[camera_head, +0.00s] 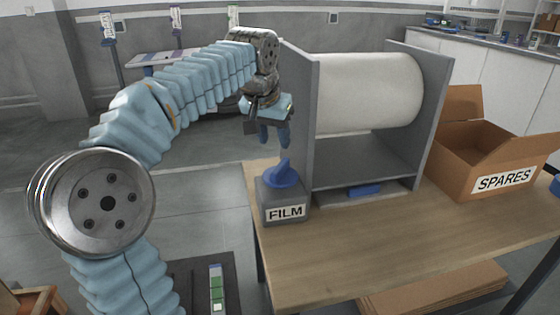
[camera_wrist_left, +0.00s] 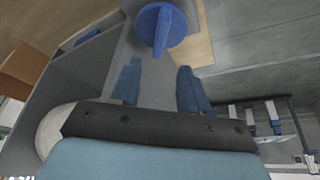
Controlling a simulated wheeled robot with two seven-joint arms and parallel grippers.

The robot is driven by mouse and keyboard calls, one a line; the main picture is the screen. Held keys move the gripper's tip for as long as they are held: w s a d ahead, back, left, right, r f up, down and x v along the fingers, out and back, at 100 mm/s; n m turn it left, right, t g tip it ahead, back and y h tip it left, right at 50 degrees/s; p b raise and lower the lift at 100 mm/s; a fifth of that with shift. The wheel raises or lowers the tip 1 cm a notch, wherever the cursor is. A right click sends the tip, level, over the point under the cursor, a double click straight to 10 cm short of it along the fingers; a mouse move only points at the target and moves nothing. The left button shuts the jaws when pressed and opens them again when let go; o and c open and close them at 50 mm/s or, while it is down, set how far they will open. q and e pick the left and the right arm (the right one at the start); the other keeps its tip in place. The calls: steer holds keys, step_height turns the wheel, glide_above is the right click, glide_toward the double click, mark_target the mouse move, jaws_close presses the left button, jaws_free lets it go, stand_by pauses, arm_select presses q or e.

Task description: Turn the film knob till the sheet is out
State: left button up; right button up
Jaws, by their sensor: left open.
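The film knob (camera_head: 281,174) is a blue dial with a raised grip bar, on top of a grey box labelled FILM (camera_head: 285,205) at the table's left front. In the left wrist view the knob (camera_wrist_left: 161,27) lies beyond the fingertips. My left gripper (camera_head: 274,137) points down above the knob, apart from it. Its two blue fingers (camera_wrist_left: 160,85) are spread with nothing between them. A large white film roll (camera_head: 370,92) sits between two grey side panels. No sheet hangs clearly out of the dispenser. My right gripper is not in view.
The wooden table (camera_head: 385,235) is bare at its front. A blue item (camera_head: 364,191) lies at the dispenser's base. An open cardboard box marked SPARES (camera_head: 490,155) stands to the right. The dispenser's left panel (camera_head: 300,120) rises close beside my left gripper.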

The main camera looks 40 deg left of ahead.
mark_target(281, 164)
arm_select(q)
steer(key=x, duration=0.9)
steer(key=shift+f+b, duration=0.35)
jaws_close()
